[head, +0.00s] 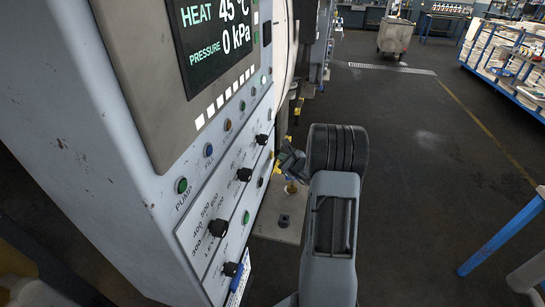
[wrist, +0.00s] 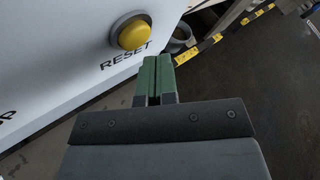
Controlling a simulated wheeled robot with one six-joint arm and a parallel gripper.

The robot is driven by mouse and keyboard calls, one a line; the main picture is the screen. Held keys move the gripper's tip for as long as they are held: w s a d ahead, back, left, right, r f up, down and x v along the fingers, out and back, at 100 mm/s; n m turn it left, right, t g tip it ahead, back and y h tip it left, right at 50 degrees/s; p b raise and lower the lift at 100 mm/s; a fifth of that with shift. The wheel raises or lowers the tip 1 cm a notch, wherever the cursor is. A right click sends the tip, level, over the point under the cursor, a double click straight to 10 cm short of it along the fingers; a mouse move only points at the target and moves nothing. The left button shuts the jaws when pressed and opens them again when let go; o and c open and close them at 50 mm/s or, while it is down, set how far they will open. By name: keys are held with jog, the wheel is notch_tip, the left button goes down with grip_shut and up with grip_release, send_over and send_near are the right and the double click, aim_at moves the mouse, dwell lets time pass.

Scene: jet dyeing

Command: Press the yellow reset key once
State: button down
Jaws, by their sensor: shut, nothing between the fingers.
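The distance in depth is hard to tell. In the head view my gripper (head: 280,165) is small and dark beside the panel's right edge, and I cannot clearly make out the reset key.
The control panel (head: 150,210) fills the left side, with a display reading HEAT 45 and PRESSURE 0 kPa (head: 215,35), several knobs and small coloured buttons. A blue rack (head: 500,60) stands at the right. The dark floor between is mostly open.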

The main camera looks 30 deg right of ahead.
jog(key=shift+s+d, duration=0.1)
jog(key=shift+s+d, duration=1.65)
jog(key=shift+d, duration=0.05)
jog(key=s+a+n+g+y, duration=0.3)
jog(key=s+a+n+g, duration=0.25)
jog(key=a+n, duration=0.3)
jog(key=s+a+n+g+y, duration=0.2)
jog(key=s+a+n+g, duration=0.4)
jog(key=a, duration=0.4)
jog(key=s+a+r+n+h, duration=0.5)
jog(key=s+a+r+n, duration=0.5)
jog(key=n, duration=0.5)
jog(key=shift+s+r+h+p, duration=0.35)
jog(key=shift+s+r+h, duration=0.1)
jog(key=shift+s, duration=0.45)
